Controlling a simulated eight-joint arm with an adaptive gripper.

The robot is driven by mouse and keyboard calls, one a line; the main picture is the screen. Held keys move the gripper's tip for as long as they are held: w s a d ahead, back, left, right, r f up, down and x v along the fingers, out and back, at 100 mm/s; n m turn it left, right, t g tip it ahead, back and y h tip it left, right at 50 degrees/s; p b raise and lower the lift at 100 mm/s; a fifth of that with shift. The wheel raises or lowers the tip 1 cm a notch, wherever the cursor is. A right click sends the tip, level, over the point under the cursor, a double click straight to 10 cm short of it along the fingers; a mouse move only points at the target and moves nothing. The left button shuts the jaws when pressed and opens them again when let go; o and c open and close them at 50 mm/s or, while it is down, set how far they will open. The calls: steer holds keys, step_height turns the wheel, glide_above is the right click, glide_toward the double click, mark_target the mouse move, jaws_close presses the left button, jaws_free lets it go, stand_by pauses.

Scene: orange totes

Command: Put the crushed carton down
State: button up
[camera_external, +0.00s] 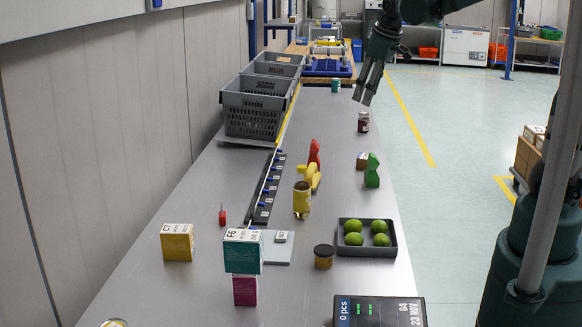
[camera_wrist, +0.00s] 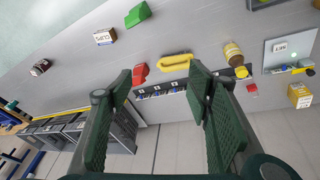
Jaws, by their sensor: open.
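My gripper (camera_external: 362,99) hangs above the far right part of the grey table in the external view, fingers pointing down. In the wrist view its two fingers (camera_wrist: 160,74) stand wide apart with nothing between them. No carton that is plainly crushed can be made out. A small brown and white box (camera_external: 362,160) lies on the table beside a green figure; it also shows in the wrist view (camera_wrist: 104,37). A yellow carton (camera_external: 177,242) stands at the near left. A teal carton (camera_external: 242,251) sits on a magenta carton (camera_external: 245,290) at the near middle.
Grey crates (camera_external: 254,105) line the back left. A dark tray (camera_external: 367,250) of limes is near right. Red (camera_external: 314,155), green (camera_external: 372,171) and yellow (camera_external: 313,177) objects and a jar (camera_external: 363,122) stand mid-table. Bare table lies around the brown box.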

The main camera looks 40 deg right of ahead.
steer(key=s+a+f+m+t, duration=0.1)
steer(key=s+f+m, duration=0.1)
steer(key=s, duration=1)
steer(key=s+a+f+m+t, duration=0.1)
steer(key=s+f+m+t, duration=0.1)
steer(key=s, duration=1)
steer(key=shift+s+a, duration=0.15)
steer(key=shift+s, duration=0.2)
